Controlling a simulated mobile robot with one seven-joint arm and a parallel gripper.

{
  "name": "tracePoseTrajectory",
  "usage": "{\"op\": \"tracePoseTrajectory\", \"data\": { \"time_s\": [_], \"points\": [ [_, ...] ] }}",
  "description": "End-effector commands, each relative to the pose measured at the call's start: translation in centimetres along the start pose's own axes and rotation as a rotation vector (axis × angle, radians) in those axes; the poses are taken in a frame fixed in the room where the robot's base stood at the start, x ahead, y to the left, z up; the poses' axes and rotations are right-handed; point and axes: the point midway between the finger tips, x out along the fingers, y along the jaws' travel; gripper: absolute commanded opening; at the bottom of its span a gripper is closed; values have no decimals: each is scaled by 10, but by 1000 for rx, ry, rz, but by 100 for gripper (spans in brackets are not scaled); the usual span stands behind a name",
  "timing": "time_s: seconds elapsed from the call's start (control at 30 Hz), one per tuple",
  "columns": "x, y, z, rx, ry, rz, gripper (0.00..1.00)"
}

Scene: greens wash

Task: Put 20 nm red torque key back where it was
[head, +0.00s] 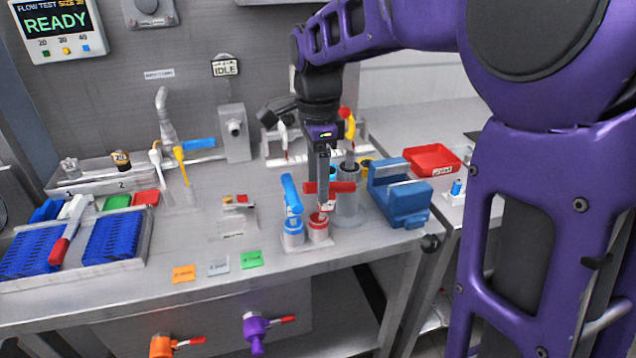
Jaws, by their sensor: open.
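The red torque key (343,187) has a red crossbar handle lying level. It appears to stand upright above the red-ringed holder (318,232) at the front of the bench. How deep its shaft sits is hard to see. My gripper (323,203) points straight down at this handle, with its fingers open and overlapping the bar's middle. I cannot tell whether the fingers touch the bar. A blue key (292,196) stands slightly tilted in the blue-ringed holder (293,238) just to the left.
A grey cylinder (348,208) stands close behind on the right, with a blue vise (402,198) beyond it. A red bin (432,159) is at the back right. Blue racks (115,238) fill the left. Orange, grey and green tags (251,260) lie along the front edge.

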Motion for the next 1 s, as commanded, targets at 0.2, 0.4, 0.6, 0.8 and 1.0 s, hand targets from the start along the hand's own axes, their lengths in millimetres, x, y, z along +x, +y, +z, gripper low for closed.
{"op": "tracePoseTrajectory", "data": {
  "time_s": [0.2,0.4,0.6,0.8,1.0],
  "points": [
    [-50,0,0,0,1,-5,62],
    [-87,-1,0,-1,-1,-3,62],
    [-105,0,0,-1,-1,-1,62],
    [-107,0,0,0,-1,0,62],
    [-106,-2,0,-12,0,-9,62]
  ]
}}
